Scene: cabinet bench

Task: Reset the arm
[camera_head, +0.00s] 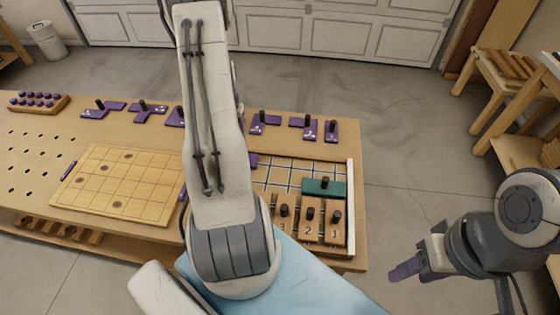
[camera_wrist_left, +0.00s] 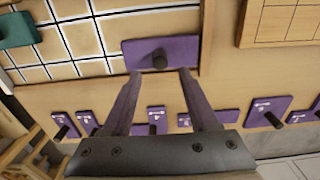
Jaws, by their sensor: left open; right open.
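My left arm (camera_head: 215,120) reaches over the middle of the bench and hides its own gripper in the head view. In the left wrist view my left gripper (camera_wrist_left: 161,72) is open, with its two purple fingers apart. A purple piece (camera_wrist_left: 190,48) with a dark knob (camera_wrist_left: 159,58) lies at the edge of the gridded board; the knob shows between and just beyond the fingertips. Whether they touch it, I cannot tell. My right gripper (camera_head: 393,274) is open and empty, off the bench to the right; its fingers overlap in this view.
The gridded board (camera_head: 351,205) holds a green piece (camera_head: 338,190) and numbered wooden blocks (camera_head: 309,229) with knobs. Several purple pieces (camera_head: 331,132) lie along the bench's far edge. A wooden board (camera_head: 130,170) lies left of my arm. Open floor (camera_head: 405,190) lies right of the bench.

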